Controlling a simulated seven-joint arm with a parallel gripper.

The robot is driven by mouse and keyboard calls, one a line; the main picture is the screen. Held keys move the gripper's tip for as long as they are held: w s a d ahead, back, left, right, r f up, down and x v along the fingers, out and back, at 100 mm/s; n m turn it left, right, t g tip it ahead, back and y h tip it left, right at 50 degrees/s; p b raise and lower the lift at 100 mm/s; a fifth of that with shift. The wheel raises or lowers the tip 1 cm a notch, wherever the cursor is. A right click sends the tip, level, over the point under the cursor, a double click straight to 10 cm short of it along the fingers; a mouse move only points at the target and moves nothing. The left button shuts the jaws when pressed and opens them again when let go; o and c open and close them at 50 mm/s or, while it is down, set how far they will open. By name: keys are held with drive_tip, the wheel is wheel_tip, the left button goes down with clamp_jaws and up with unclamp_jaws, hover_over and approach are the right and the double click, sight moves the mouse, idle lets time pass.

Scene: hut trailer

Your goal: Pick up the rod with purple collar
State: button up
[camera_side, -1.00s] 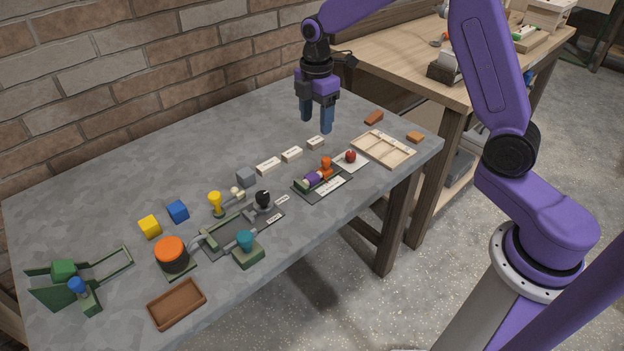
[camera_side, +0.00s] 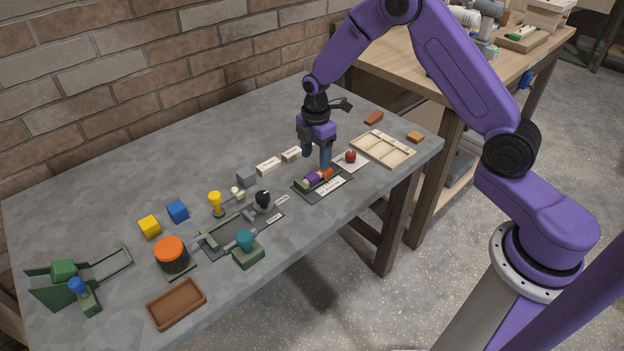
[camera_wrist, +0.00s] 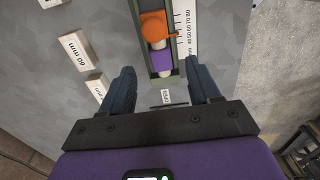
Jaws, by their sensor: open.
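The rod with the purple collar (camera_side: 312,181) lies in a green channel on a dark base on the table. In the wrist view the purple collar (camera_wrist: 162,61) sits in the channel, with a pale part of the rod above it by the orange piece. The orange slider (camera_wrist: 154,28) stands beside it over a white number scale (camera_wrist: 186,32).
White labelled blocks (camera_side: 268,165) stand behind the fixture. A red ball (camera_side: 350,156) and a divided wooden tray (camera_side: 383,148) lie to its right.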

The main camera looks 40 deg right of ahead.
sight(315, 174)
drive_tip(key=shift+a+f, duration=0.1)
drive_tip(key=shift+f, duration=2.65)
clamp_jaws()
drive_tip(key=shift+r, duration=0.1)
